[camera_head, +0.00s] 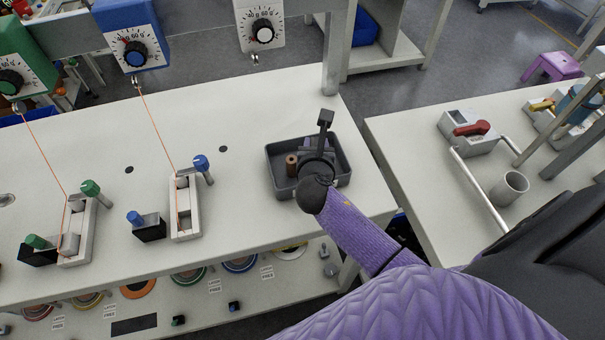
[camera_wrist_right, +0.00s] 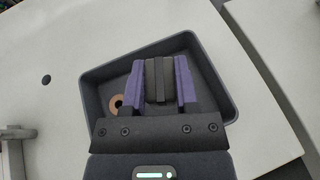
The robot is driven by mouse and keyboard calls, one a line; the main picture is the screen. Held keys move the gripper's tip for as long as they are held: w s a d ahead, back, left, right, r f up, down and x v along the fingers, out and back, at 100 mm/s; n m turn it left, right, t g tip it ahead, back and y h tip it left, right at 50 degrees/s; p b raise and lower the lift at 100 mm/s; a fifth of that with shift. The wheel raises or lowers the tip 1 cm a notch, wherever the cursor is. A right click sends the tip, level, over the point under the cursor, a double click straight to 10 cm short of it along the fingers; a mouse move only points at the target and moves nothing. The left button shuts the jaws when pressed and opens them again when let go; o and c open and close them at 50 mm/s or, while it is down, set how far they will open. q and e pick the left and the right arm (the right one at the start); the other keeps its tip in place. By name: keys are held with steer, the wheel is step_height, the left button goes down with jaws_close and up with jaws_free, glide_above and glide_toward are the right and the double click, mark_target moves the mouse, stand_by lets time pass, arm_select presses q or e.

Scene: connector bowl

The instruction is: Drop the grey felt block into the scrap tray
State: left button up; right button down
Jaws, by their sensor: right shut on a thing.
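The scrap tray (camera_head: 273,178) is a dark grey open box near the right end of the white bench. It also shows in the wrist view (camera_wrist_right: 219,72). My right gripper (camera_head: 316,158) is over the tray, its fingers mostly hidden in the head view by the wrist. In the wrist view the purple fingers (camera_wrist_right: 158,84) are shut on the dark grey felt block (camera_wrist_right: 158,80), which lies between them within the tray's outline. I cannot tell how high the block is above the tray floor. My left gripper is not in view.
A brown spool (camera_head: 291,162) stands in the tray's left part, left of the fingers in the wrist view (camera_wrist_right: 116,102). Left of the tray are white fixtures (camera_head: 185,208) with orange wires running up to dial boxes (camera_head: 135,50). A second bench (camera_head: 415,145) stands at the right beyond a gap.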

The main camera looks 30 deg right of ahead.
steer(key=shift+f+b, duration=0.4)
steer(key=shift+f, duration=0.45)
steer(key=shift+r, duration=0.2)
steer(key=shift+c, duration=2.1)
jaws_free()
steer(key=shift+o, duration=0.6)
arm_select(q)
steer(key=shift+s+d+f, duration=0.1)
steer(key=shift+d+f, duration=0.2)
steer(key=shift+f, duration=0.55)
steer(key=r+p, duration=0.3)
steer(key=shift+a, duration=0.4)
arm_select(e)
steer(key=v, duration=1)
